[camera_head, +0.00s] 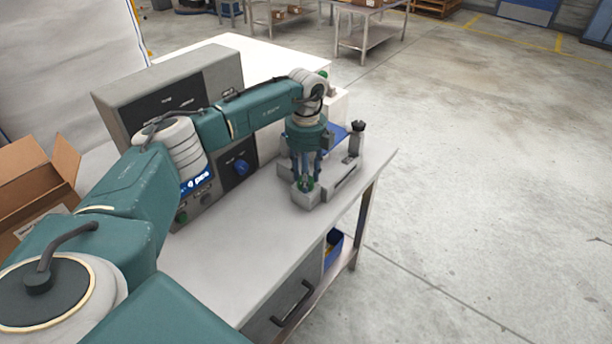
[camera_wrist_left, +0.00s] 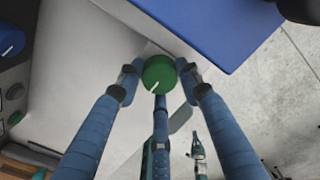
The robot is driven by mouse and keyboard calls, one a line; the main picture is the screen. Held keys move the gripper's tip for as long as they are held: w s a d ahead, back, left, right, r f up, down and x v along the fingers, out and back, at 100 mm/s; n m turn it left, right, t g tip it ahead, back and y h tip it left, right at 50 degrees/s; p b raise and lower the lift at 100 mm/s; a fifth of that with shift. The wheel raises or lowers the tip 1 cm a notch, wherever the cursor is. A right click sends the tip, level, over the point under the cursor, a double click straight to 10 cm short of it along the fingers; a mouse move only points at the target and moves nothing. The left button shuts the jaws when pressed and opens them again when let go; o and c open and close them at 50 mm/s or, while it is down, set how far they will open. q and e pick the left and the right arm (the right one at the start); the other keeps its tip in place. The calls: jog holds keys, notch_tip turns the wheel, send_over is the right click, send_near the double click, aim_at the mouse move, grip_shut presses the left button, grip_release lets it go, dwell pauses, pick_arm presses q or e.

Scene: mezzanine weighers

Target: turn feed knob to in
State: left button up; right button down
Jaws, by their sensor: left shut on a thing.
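A green round knob (camera_head: 307,184) sits on top of a small grey box (camera_head: 308,199) near the table's right edge. In the left wrist view the green knob (camera_wrist_left: 159,74) shows a white pointer line toward its lower edge, slightly left. My left gripper (camera_head: 306,176) points down over the box and is shut on the knob. In the left wrist view the fingertips of the left gripper (camera_wrist_left: 158,77) stand on both sides of the knob. Any labels around the knob are too small or hidden to read. My right gripper is not in view.
A grey control cabinet (camera_head: 120,113) with a blue knob (camera_head: 241,167) stands behind my left arm. A grey post with a black top (camera_head: 357,129) rises beside the box. The table front (camera_head: 235,268) is clear. An open carton (camera_head: 35,175) stands left.

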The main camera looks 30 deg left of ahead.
pick_arm(q)
jog(key=shift+w+a+r, duration=0.1)
jog(key=shift+r, duration=0.05)
jog(key=o, duration=1)
jog(key=shift+o, duration=0.7)
notch_tip(320, 180, up, 12)
